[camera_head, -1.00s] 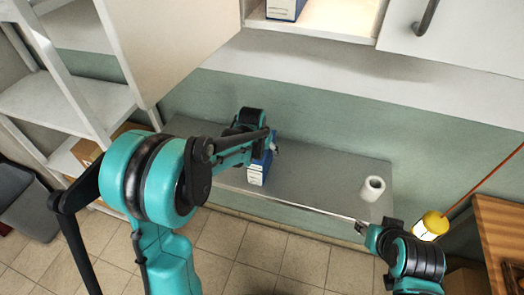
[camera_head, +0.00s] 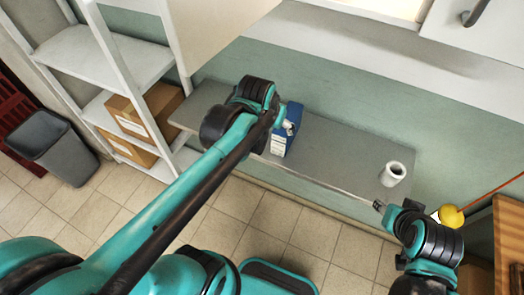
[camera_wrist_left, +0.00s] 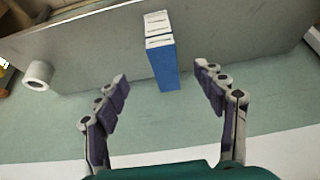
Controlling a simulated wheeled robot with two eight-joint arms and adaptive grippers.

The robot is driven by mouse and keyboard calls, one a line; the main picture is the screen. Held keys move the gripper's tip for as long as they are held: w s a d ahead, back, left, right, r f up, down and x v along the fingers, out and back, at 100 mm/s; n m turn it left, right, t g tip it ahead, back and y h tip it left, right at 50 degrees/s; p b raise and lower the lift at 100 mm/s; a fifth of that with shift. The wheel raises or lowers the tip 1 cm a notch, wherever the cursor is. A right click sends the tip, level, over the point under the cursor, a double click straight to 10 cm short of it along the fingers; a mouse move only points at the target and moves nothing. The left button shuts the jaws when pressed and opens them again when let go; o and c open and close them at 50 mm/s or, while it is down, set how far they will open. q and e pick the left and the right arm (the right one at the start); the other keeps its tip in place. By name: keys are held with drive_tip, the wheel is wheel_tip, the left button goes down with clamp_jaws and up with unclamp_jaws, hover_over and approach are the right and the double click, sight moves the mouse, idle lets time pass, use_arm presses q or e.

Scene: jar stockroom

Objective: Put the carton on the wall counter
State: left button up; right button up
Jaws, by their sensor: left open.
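The carton is a blue and white box (camera_head: 287,130) standing upright on the grey wall counter (camera_head: 335,150). In the left wrist view the carton (camera_wrist_left: 163,66) stands on the counter (camera_wrist_left: 225,40), beyond the fingers, with a gap on both sides. My left gripper (camera_wrist_left: 161,76) is open and empty. In the head view it is beside the carton, and my left wrist hides part of the counter to the left. My right gripper (camera_head: 380,206) is low at the counter's right front edge; its fingers are too small to read.
A white roll (camera_head: 393,174) stands at the counter's right end. A white shelf rack (camera_head: 115,62) with brown boxes (camera_head: 150,108) and a grey bin (camera_head: 55,147) are at left. A yellow object (camera_head: 451,216) and a wooden table (camera_head: 510,225) are at right. Overhead cabinets overhang the back.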

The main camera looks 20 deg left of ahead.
use_arm(q)
drive_tip(key=s+f+t, duration=0.1)
drive_tip(key=s+f, duration=0.1)
drive_tip(key=s, duration=0.9)
drive_tip(key=shift+s+t, duration=0.3)
drive_tip(key=shift+f, duration=0.1)
